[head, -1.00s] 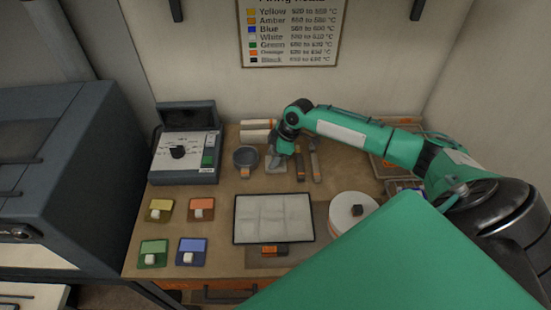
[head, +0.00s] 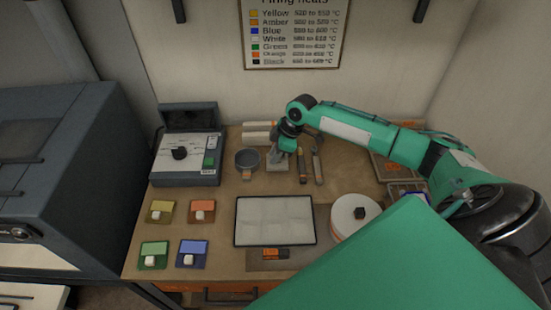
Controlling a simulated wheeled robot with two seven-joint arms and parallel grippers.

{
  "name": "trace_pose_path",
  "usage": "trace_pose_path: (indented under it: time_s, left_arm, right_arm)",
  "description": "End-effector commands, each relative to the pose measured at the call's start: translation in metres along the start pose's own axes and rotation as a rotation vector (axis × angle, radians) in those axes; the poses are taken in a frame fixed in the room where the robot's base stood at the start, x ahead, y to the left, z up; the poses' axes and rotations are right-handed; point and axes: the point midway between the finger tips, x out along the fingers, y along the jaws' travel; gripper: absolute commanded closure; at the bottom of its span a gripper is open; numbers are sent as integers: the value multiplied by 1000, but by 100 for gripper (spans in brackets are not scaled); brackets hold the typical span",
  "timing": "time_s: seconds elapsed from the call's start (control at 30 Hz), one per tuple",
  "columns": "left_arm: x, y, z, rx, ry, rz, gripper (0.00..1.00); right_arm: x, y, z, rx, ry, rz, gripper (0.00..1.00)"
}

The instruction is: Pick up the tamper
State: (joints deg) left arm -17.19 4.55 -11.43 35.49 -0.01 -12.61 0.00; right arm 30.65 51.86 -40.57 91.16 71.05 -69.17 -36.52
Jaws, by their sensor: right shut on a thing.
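The right gripper (head: 285,147) reaches down from my teal arm at the back middle of the wooden bench. It is shut on a grey tool, which appears to be the tamper (head: 277,157), with its flat grey part showing beneath the jaws. The arm's wrist hides the upper part of the tool, and I cannot tell whether its base is clear of the bench. My left gripper is not in view.

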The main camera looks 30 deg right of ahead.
Motion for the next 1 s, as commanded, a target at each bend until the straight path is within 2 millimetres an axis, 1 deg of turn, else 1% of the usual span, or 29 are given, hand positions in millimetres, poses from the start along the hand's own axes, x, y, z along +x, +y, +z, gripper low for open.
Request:
trace_pose_path:
  time_s: [0.03,0.17,0.4,0.5,0.6,0.7,0.8,1.0]
  left_arm:
    - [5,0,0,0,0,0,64]
    - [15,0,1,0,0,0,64]
    - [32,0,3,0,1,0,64]
    - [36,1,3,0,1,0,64]
    - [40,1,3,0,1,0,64]
    - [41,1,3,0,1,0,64]
    - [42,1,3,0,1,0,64]
    - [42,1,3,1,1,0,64]
  right_arm:
    - [-8,1,-3,-3,3,6,100]
    - [-36,1,-15,-4,3,8,100]
    - [-102,1,-43,-4,4,7,100]
    - [-125,1,-52,-2,4,6,100]
    - [-143,1,-60,-3,3,6,100]
    - [-155,0,-64,-1,3,3,100]
    - [-162,0,-67,-1,2,3,100]
    - [-166,0,-68,0,1,2,100]
